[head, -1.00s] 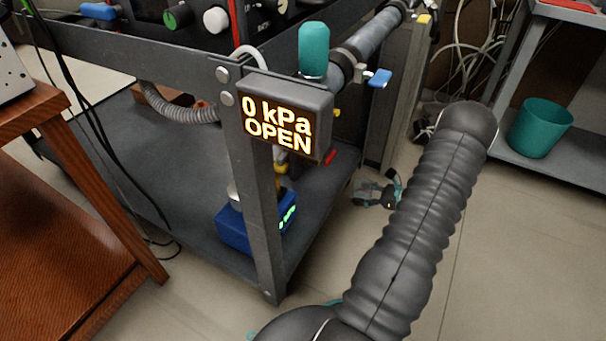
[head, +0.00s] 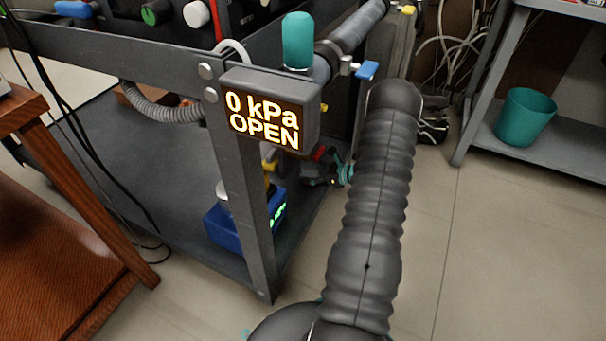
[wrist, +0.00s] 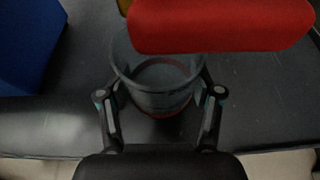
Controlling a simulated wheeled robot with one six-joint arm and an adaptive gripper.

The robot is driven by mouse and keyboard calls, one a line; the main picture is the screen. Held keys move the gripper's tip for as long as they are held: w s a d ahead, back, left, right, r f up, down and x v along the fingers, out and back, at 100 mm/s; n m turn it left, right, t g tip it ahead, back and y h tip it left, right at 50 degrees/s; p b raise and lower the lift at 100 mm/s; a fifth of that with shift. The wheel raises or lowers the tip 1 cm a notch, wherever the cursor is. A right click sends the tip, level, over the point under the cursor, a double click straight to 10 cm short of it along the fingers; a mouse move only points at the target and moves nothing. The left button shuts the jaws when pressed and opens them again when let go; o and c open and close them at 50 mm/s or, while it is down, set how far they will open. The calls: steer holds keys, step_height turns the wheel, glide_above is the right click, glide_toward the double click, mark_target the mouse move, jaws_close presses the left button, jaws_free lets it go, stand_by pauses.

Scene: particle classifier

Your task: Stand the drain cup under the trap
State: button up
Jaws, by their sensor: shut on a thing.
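In the wrist view a clear round cup (wrist: 160,102) with a reddish ring at its base is held between the fingers of my gripper (wrist: 161,88). The cup looks upright over the dark lower deck; I cannot tell whether its base touches. A red lever (wrist: 220,27) crosses the top of the view above the cup's far rim and hides part of it. In the head view my gripper (head: 328,173) is at the cart's right edge under the pipe, partly hidden by my arm; the cup is not distinct there. I cannot single out the trap behind the lever and the display.
A blue box (wrist: 30,45) stands left of the cup on the lower deck (head: 150,150). A cart post (head: 245,200) carries a display (head: 268,115) reading 0 kPa OPEN. A wooden table (head: 60,235) is at left. A teal bin (head: 525,115) sits on a shelf at right.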

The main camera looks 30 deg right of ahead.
mark_target(303, 173)
steer(key=x, duration=0.3)
steer(key=shift+w+a, duration=0.15)
steer(key=shift+w, duration=0.05)
steer(key=shift+f, duration=0.2)
steer(key=shift+f+b, duration=0.2)
steer(key=shift+b, duration=0.15)
steer(key=o, duration=1.1)
steer(key=shift+o, duration=0.2)
steer(key=shift+r, duration=0.25)
steer(key=p+v, duration=0.1)
steer(key=v, duration=1.1)
